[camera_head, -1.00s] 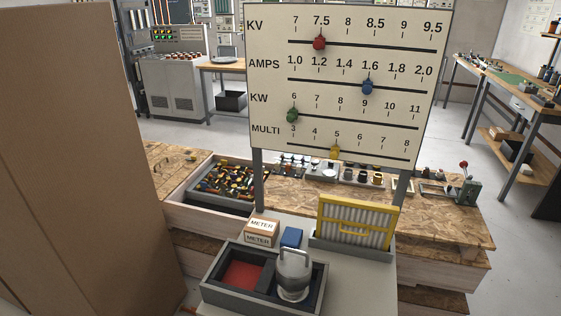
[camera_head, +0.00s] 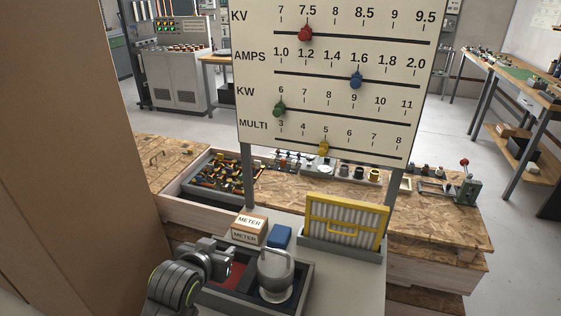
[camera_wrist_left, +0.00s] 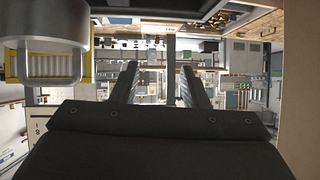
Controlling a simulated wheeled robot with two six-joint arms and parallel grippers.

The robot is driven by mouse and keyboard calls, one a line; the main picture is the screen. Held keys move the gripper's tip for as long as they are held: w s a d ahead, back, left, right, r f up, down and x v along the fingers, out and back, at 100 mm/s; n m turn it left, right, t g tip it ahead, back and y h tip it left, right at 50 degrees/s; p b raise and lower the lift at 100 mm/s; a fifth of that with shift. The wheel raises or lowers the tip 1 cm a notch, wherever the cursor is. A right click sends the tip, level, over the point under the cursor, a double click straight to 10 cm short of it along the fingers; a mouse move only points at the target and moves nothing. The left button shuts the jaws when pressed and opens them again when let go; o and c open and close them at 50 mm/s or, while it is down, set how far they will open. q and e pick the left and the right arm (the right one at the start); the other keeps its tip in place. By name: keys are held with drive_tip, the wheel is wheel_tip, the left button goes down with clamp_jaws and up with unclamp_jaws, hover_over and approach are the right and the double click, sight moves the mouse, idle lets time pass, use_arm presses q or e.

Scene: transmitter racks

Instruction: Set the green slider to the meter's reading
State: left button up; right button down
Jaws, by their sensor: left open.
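The white slider board (camera_head: 345,110) stands upright on two posts behind the grey table. Its green slider (camera_head: 279,109) sits on the KW line at the left end, by the 6. The red slider (camera_head: 305,34) is at about 7.5 on KV, the blue one (camera_head: 356,80) near 1.6 on AMPS, the yellow one (camera_head: 323,148) near 5 on MULTI. A small box (camera_head: 248,226) is labelled METER; no meter dial is readable. My left gripper (camera_head: 228,254) is low, over the dark tray, well below the green slider. In the left wrist view its fingers (camera_wrist_left: 160,88) are apart and empty.
The dark tray (camera_head: 299,300) holds a red pad and a metal canister (camera_head: 275,275). A blue block (camera_head: 279,236) and a yellow-framed filter (camera_head: 343,222) stand behind it. A tall brown panel (camera_head: 70,150) blocks the left side. A workbench with parts lies behind the board.

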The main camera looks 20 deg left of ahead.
use_arm(q)
drive_tip(key=w+d+r+t, duration=0.2)
drive_tip(key=w+r+t, duration=0.1)
drive_tip(key=w+r, duration=0.5)
drive_tip(key=t+h, duration=0.2)
drive_tip(key=t, duration=0.1)
approach(276, 113)
drive_tip(key=shift+m, duration=0.3)
drive_tip(key=w+p, duration=0.1)
drive_tip(key=w, duration=0.2)
drive_tip(key=w+p, duration=0.1)
drive_tip(key=w, duration=0.3)
drive_tip(key=w+p, duration=0.1)
drive_tip(key=w, duration=0.2)
drive_tip(key=shift+w+d+f+p, duration=0.1)
drive_tip(key=shift+w+d+p, duration=0.2)
drive_tip(key=shift+p, duration=0.1)
clamp_jaws()
